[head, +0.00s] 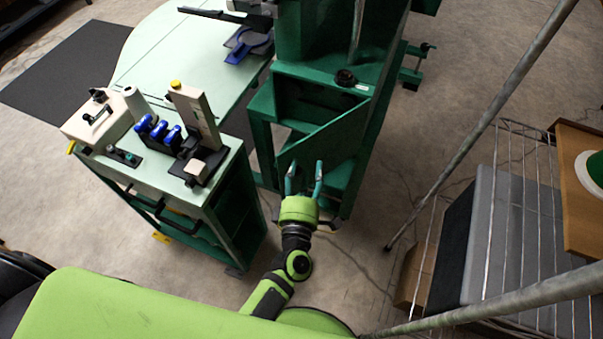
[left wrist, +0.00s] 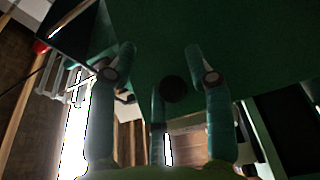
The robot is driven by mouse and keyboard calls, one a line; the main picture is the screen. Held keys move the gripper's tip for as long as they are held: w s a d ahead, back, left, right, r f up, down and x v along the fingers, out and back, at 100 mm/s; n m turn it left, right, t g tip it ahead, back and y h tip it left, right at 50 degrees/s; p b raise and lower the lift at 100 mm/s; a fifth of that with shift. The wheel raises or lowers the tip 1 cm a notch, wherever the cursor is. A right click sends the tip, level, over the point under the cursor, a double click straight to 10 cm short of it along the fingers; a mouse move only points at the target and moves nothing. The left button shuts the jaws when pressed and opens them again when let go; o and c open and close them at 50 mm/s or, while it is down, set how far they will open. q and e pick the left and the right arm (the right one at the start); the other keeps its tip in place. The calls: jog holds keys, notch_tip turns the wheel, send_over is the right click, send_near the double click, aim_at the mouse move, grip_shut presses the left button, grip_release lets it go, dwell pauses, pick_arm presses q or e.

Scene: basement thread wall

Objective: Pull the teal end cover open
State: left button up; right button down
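The teal end cover (head: 332,142) is a flat dark green panel on the end of the green machine. It stands at a slant to the machine body, with a gap behind its top edge. My left gripper (head: 304,168) is at the cover's lower face, its two fingers apart and pointing at it. In the left wrist view, the cover (left wrist: 240,45) fills the top. A dark round knob (left wrist: 173,88) shows between the spread fingers of my left gripper (left wrist: 164,62), with no finger clearly touching it. A narrow teal upright piece below the knob is unclear. My right gripper is out of view.
A green bench (head: 225,185) with blue-capped items and a beige device stands left of the gripper. A pale-topped table (head: 165,50) lies behind it. A metal pole (head: 480,125) and a wire shelf (head: 510,220) stand at the right. Bare floor lies between the pole and machine.

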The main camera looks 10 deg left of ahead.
pick_arm(q)
jog(key=s, duration=1.2)
jog(key=shift+s, duration=0.3)
jog(key=shift+f, duration=0.1)
